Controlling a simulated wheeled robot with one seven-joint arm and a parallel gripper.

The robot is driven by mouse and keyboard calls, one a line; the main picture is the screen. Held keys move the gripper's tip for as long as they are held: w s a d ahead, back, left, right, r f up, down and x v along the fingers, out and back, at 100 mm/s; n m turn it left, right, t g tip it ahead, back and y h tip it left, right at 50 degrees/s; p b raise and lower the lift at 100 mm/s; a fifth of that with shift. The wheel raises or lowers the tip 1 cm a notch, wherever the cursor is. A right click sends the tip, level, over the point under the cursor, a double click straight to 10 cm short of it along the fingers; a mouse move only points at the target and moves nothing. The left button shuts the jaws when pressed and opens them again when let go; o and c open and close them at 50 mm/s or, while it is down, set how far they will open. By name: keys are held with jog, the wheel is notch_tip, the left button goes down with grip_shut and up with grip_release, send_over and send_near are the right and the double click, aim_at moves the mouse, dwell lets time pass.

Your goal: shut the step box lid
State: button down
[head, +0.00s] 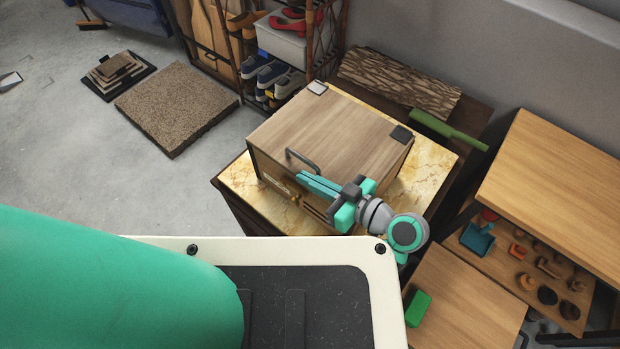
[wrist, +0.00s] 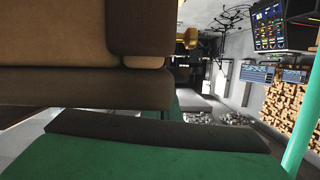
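The step box (head: 262,165) is a wooden box on a marble-topped stand. Its wood-grain lid (head: 335,130) lies over it, looking down or nearly down; I cannot tell whether a narrow gap remains at the front. A dark curved handle (head: 302,160) is at the lid's front edge. My gripper (head: 318,186) is at the box's front side, its teal fingers close together just right of the handle and near the front edge. Contact is unclear. In the wrist view, large brown surfaces (wrist: 60,85) fill the upper left, above a green finger with a dark pad (wrist: 150,135).
The marble top (head: 425,165) borders the box. A green-handled tool (head: 445,130) and a bark-textured slab (head: 400,82) lie behind it. A shoe rack (head: 285,65) stands at the back. Wooden tables (head: 560,185) are on the right. Open floor (head: 60,150) is at the left.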

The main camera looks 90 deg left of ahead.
jog(key=r, duration=0.4)
jog(key=shift+w+d, duration=0.15)
jog(key=shift+w, duration=0.15)
jog(key=v, duration=0.8)
jog(key=shift+s+r, duration=0.1)
jog(key=shift+s, duration=0.05)
jog(key=shift+v, duration=0.8)
